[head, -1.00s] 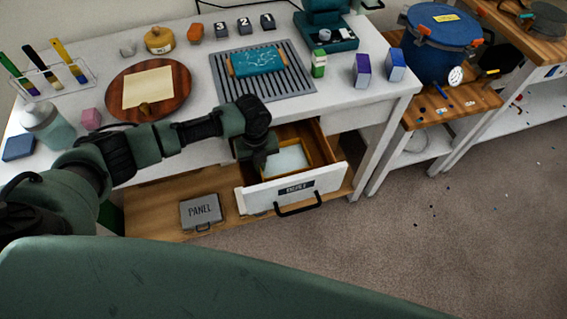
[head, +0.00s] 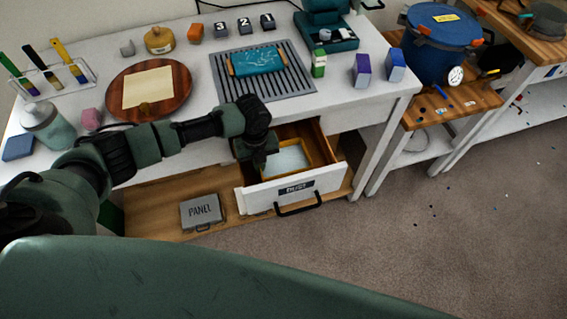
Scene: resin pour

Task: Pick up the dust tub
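The dust tub (head: 290,158), a shallow yellow-orange tub with pale contents, sits inside the open drawer (head: 330,179) under the white table. My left gripper (head: 261,167) points down into the drawer at the tub's left side, at or very near its rim. Its fingertips are mostly hidden by its own body and the drawer, so I cannot tell whether it is open or shut, or touching the tub. My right gripper is not in view.
The drawer front has a label and a black handle (head: 299,206). A grey PANEL case (head: 202,211) lies on the lower wooden shelf. Above, the tabletop carries a round wooden board (head: 176,78) and a grey ribbed mat (head: 295,84). Open floor lies right of the drawer.

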